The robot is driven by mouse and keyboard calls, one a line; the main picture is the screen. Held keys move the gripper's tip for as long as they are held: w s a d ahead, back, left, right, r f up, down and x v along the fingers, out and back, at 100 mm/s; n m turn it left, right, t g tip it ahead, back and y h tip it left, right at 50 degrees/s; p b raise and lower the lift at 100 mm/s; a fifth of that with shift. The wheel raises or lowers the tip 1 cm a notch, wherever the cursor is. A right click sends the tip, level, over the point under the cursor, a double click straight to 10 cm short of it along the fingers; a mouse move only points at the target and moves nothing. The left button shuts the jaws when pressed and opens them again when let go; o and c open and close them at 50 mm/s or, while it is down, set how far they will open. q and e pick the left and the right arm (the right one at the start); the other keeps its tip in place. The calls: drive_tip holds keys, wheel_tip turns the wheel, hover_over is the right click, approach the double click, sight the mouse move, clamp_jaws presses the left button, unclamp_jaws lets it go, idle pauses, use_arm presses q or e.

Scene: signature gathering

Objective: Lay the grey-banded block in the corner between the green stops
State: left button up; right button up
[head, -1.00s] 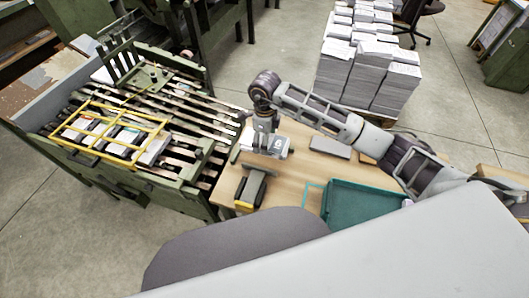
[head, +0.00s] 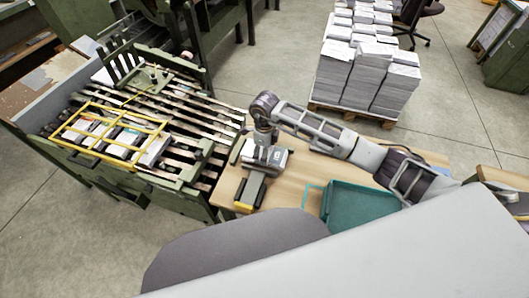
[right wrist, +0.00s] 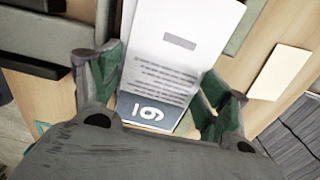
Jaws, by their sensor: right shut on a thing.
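The grey-banded block (right wrist: 178,65) is a white printed block in the right wrist view, with small text and a blue-grey band bearing a number at its near end. My right gripper (head: 264,160) is shut on it; its two fingers stand at the block's sides in the wrist view (right wrist: 158,92). In the head view the gripper is over the left part of the wooden table (head: 292,190), and the block is hard to separate from it. Dark grey-green bars (right wrist: 30,66) lie beyond the left finger; I cannot tell whether they are the green stops. My left gripper is out of view.
A dark yellow-ended object (head: 250,192) stands just in front of the gripper. A teal tray (head: 352,207) sits to the right, beside a teal outline on the table. The green machine (head: 185,192) with slats and a yellow frame borders the table on the left. Paper stacks (head: 350,75) stand behind.

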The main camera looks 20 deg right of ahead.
drive_tip(key=shift+f, duration=0.45)
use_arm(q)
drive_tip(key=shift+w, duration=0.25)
use_arm(e)
drive_tip(key=shift+f, duration=0.15)
drive_tip(key=o, duration=1.3)
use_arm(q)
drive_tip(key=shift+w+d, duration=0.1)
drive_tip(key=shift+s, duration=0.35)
